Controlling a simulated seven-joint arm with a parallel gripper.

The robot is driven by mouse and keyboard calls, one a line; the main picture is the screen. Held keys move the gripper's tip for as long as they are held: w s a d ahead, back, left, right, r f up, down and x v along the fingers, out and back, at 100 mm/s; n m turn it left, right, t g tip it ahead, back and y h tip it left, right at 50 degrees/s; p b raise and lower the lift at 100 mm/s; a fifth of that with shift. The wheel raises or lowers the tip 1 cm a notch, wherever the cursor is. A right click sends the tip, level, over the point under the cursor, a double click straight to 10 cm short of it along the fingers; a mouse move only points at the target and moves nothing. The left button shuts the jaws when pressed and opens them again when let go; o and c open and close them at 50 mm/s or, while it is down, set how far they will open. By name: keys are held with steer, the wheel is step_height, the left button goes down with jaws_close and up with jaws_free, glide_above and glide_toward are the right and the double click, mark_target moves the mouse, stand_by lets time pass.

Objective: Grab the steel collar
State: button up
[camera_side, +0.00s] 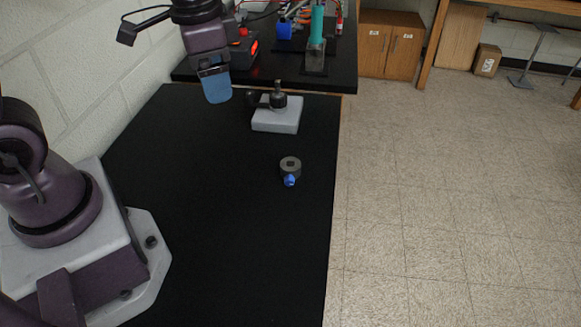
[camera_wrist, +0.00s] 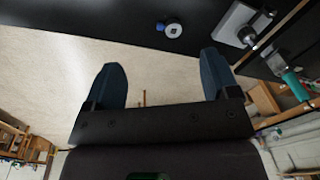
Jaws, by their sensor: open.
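The steel collar (camera_side: 290,164) is a short grey ring with a dark hole and a blue knob on its near side. It lies on the black table, right of the middle. In the wrist view the collar (camera_wrist: 174,30) shows small at the top centre, beyond the fingertips. My gripper (camera_side: 217,98) is raised over the back left part of the table, well apart from the collar. In the wrist view my gripper's two blue fingers (camera_wrist: 162,66) are spread wide with nothing between them.
A pale square block (camera_side: 276,121) with a dark upright fitting stands behind the collar, and also shows in the wrist view (camera_wrist: 232,22). A second black table (camera_side: 320,80) behind holds a teal cylinder (camera_side: 317,25) and other gear. The black table (camera_side: 220,200) is clear around the collar.

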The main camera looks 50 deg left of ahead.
steer(key=w+f+m+g, duration=0.2)
steer(key=w+f+m, duration=0.8)
steer(key=f+m, duration=0.3)
steer(key=m, duration=0.9)
glide_above(291, 163)
steer(key=d, duration=0.1)
steer(key=shift+t, duration=0.4)
step_height(291, 163, down, 9)
steer(key=shift+s+d+f, duration=0.1)
steer(key=shift+s+d, duration=0.05)
steer(key=f, duration=0.5)
steer(key=shift+s+a, duration=0.15)
steer(key=shift+a, duration=0.2)
steer(key=c, duration=1)
steer(key=shift+c, duration=0.2)
